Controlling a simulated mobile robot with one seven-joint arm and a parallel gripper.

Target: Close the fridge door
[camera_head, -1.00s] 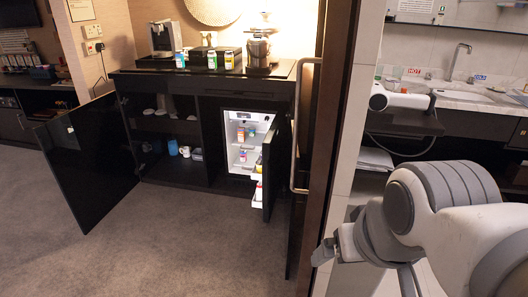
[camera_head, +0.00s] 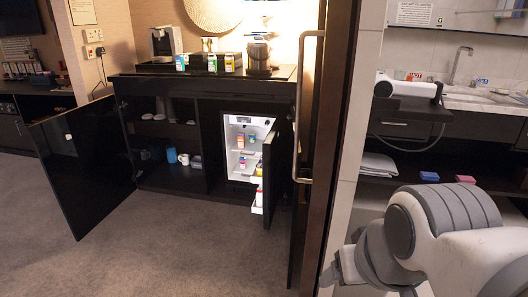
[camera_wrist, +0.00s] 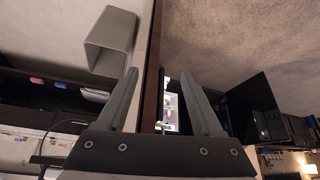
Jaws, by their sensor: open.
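The small fridge (camera_head: 238,152) stands in the right bay of the black minibar cabinet. Its interior is lit, with small cartons and bottles inside. The fridge door (camera_head: 269,172) stands open on the right, seen nearly edge-on, with items on its inner shelves. The lit fridge also shows in the wrist view (camera_wrist: 171,108), between my fingers. My gripper (camera_wrist: 160,74) is open and empty, well short of the fridge. In the head view only part of it shows at lower right, beyond the door frame.
A wooden door frame (camera_head: 334,140) with a long metal handle (camera_head: 300,105) stands between my arm and the fridge. A black cabinet door (camera_head: 88,165) is open at left. Cups sit on the cabinet shelf. Carpet (camera_head: 180,245) in front is clear. A sink counter (camera_head: 480,103) is at right.

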